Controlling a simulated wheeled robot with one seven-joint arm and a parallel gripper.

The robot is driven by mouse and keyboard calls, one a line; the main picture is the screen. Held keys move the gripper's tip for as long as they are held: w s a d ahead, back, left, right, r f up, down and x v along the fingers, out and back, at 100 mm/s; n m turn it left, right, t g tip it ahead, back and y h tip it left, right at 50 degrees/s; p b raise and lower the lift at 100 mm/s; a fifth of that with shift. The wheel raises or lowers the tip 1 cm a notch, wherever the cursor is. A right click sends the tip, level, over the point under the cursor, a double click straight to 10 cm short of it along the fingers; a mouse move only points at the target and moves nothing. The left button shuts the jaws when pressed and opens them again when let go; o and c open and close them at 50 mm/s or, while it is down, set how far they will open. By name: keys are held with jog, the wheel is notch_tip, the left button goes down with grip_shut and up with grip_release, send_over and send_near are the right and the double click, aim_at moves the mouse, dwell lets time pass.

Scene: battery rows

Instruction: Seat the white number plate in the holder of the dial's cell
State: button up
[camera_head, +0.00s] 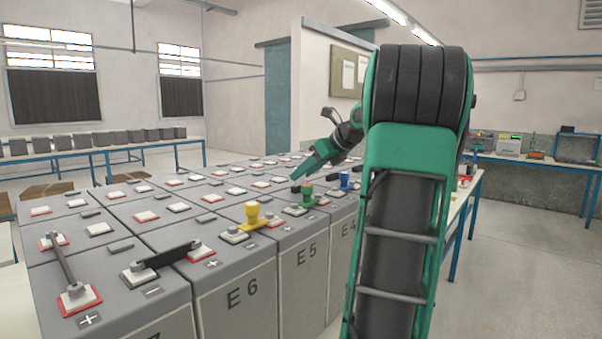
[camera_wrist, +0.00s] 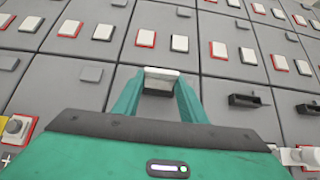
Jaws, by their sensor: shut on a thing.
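My gripper (camera_wrist: 158,88) is shut on the white number plate (camera_wrist: 162,73), whose pale edge shows between the two green fingertips in the wrist view. A grey face shows just below that edge; I cannot tell whether it is the plate's or something under it. In the head view my gripper (camera_head: 300,175) is low over the battery tops near the green plug, and the plate cannot be made out. Dark, open-topped holders (camera_wrist: 248,101) lie on cells right of the fingers in the wrist view. I cannot make out the dial or which cell has it.
Rows of grey battery cells (camera_head: 232,283) carry white terminal pads, some red-framed. A yellow plug (camera_head: 253,214), a green plug (camera_head: 307,195) and a blue plug (camera_head: 345,180) stand up along the near row. A black link bar (camera_head: 170,256) and a metal rod (camera_head: 62,258) are at the near left.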

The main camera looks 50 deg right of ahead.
jog(key=shift+f, duration=0.8)
jog(key=o, duration=1.2)
jog(key=v, duration=1)
jog(key=shift+s+r, duration=0.25)
jog(key=shift+s, duration=0.05)
